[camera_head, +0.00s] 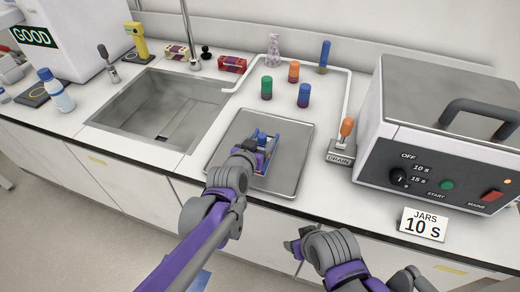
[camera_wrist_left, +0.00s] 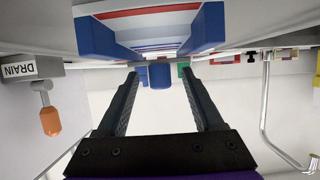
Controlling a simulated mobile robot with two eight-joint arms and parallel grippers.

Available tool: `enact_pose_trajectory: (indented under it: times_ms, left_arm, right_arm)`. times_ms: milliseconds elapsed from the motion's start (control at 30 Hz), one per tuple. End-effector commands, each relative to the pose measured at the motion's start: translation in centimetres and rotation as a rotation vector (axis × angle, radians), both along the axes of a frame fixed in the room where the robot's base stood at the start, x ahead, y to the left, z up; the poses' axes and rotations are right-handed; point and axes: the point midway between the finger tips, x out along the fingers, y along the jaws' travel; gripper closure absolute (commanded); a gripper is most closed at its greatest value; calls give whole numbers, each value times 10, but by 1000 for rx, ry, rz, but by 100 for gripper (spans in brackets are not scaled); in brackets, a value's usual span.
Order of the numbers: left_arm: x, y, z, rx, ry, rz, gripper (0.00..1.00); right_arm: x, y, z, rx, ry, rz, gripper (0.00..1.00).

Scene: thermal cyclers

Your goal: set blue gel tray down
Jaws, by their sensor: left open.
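The blue gel tray (camera_head: 272,141) rests on the metal tray (camera_head: 293,168), partly hidden behind my left gripper (camera_head: 256,150). In the left wrist view the gel tray (camera_wrist_left: 98,38) fills the top of the picture, with blue end walls and red, white and blue bands. My left gripper (camera_wrist_left: 160,82) is open there, its two dark fingers spread apart with nothing between them, just beside the gel tray. My right gripper (camera_head: 298,244) is low in front of the counter, away from the trays; its fingers are too unclear to read.
A sink (camera_head: 165,108) lies left of the metal tray. Several coloured jars, such as the green one (camera_head: 267,88), stand behind it. A drain handle (camera_head: 346,130) and a grey machine with knobs (camera_head: 432,160) stand to the right. The counter's front edge is close.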

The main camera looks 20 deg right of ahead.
Motion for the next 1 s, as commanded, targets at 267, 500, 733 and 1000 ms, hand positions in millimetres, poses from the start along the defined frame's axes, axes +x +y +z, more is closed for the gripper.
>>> enact_pose_trajectory:
  times_ms: [267,500,733,1000]
  left_arm:
    - [0,0,0,0,0,0,46]
    - [0,0,0,0,0,0,89]
    - [0,0,0,0,0,0,100]
    - [0,0,2,-1,-1,0,100]
  right_arm:
    - [0,0,0,0,0,0,37]
    - [0,0,0,0,0,0,37]
    - [0,0,0,0,0,0,37]
    - [0,0,0,0,0,0,37]
